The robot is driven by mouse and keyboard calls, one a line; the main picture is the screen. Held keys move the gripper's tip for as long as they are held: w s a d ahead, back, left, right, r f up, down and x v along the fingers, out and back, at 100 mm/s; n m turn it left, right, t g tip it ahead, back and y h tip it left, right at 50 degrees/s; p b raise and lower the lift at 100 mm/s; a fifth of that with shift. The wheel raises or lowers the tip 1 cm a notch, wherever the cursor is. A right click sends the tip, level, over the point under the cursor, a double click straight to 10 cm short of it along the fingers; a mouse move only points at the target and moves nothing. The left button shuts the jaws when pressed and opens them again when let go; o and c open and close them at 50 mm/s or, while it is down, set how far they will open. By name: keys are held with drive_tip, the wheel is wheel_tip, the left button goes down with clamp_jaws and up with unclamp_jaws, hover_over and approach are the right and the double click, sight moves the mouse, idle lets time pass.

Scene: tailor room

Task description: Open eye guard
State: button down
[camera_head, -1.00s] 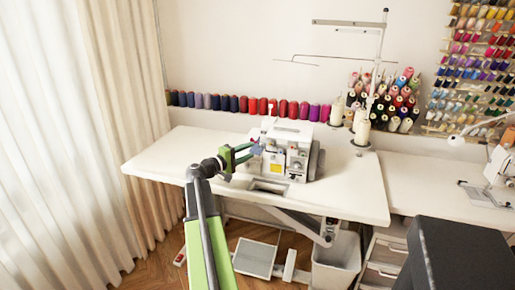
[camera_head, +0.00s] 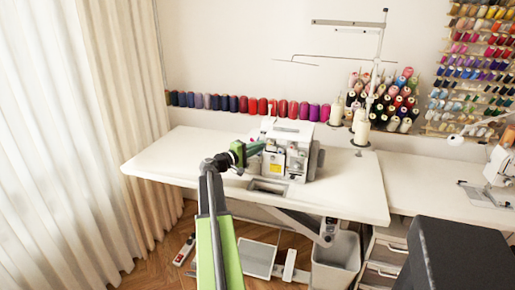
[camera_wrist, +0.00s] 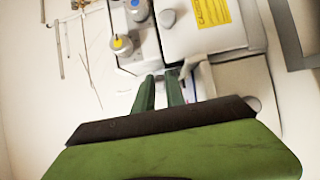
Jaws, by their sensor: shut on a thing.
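The white sewing machine (camera_head: 290,138) stands on the table, with a yellow label on its front. My gripper (camera_head: 262,147) reaches its left front side. In the wrist view, the green fingers of my gripper (camera_wrist: 160,76) are close together at the machine's front (camera_wrist: 205,32), just below the dials. They are shut on a small part there, which I take to be the eye guard; its outline is mostly hidden between the fingertips. A pale grey lever-like piece (camera_wrist: 192,66) lies right beside the right fingertip.
The white table (camera_head: 165,155) is clear to the left of the machine. Thread cones (camera_head: 362,130) and a tall thread stand (camera_head: 380,60) are at the right. A row of spools (camera_head: 240,103) runs behind. A dark box-like shape (camera_head: 460,255) fills the lower right.

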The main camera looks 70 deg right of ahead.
drive_tip(key=shift+s+a+n+t+h, duration=0.3)
drive_tip(key=shift+s+n+t, duration=0.2)
drive_tip(key=shift+t, duration=0.2)
drive_tip(key=shift+d+t, duration=0.1)
drive_tip(key=shift+t, duration=0.2)
drive_tip(key=shift+w, duration=0.1)
drive_tip(key=c, duration=1.4)
unclamp_jaws()
